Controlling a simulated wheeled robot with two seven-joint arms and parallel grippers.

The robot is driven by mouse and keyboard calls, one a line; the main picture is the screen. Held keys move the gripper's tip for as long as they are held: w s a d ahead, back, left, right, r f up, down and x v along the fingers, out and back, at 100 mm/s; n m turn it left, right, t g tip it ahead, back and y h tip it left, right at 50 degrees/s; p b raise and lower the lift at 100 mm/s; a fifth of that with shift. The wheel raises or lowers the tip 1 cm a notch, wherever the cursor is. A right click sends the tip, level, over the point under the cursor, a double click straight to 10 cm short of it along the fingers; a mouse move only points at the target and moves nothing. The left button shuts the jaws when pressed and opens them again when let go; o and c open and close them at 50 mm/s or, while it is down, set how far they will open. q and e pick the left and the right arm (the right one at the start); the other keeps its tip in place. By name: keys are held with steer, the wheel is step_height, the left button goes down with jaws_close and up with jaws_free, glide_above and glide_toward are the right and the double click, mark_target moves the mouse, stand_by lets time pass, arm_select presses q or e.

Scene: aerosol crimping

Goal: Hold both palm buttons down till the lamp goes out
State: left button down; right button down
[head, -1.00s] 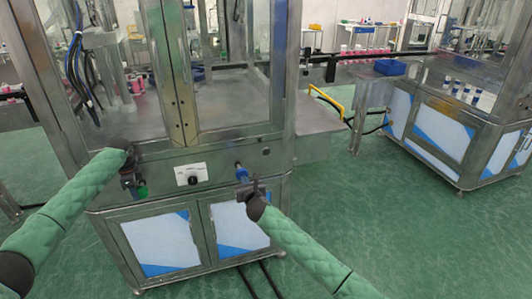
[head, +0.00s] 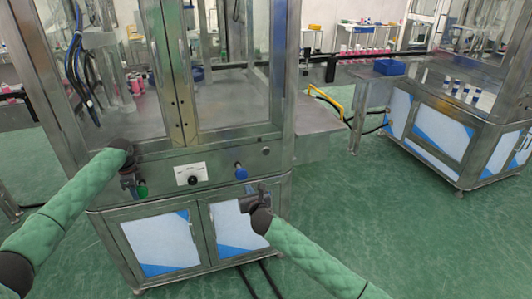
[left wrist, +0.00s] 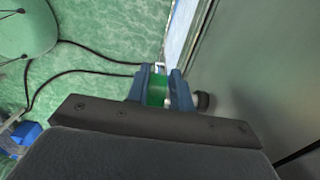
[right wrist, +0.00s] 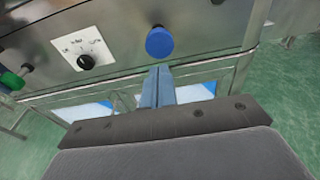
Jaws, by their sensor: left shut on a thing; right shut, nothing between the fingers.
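Two palm buttons stick out of the steel machine's front panel. The green palm button (head: 142,189) is at the left, and it shows between the fingers in the left wrist view (left wrist: 157,90). My left gripper (head: 131,187) is shut on it. The blue palm button (head: 241,173) is at the right, and it stands clear in the right wrist view (right wrist: 159,42). My right gripper (head: 246,201) is shut and empty, a little below and apart from the blue button; its fingertips (right wrist: 160,70) point towards it. I cannot make out a lit lamp.
A white dial plate with a black knob (head: 192,175) sits between the buttons. Glass guard doors (head: 230,80) rise above the panel. A steel side table (head: 318,130) stands at the right of the machine. The green floor in front is open.

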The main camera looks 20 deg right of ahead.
arm_select(q)
steer(key=shift+w+r, duration=0.2)
steer(key=shift+r, duration=0.05)
steer(key=c, duration=1.5)
jaws_free()
steer(key=o, duration=0.4)
steer(key=shift+w+f, duration=0.1)
steer(key=shift+f, duration=0.2)
arm_select(e)
steer(key=shift+s, duration=0.9)
arm_select(q)
step_height(320, 180, up, 12)
steer(key=shift+f, duration=0.1)
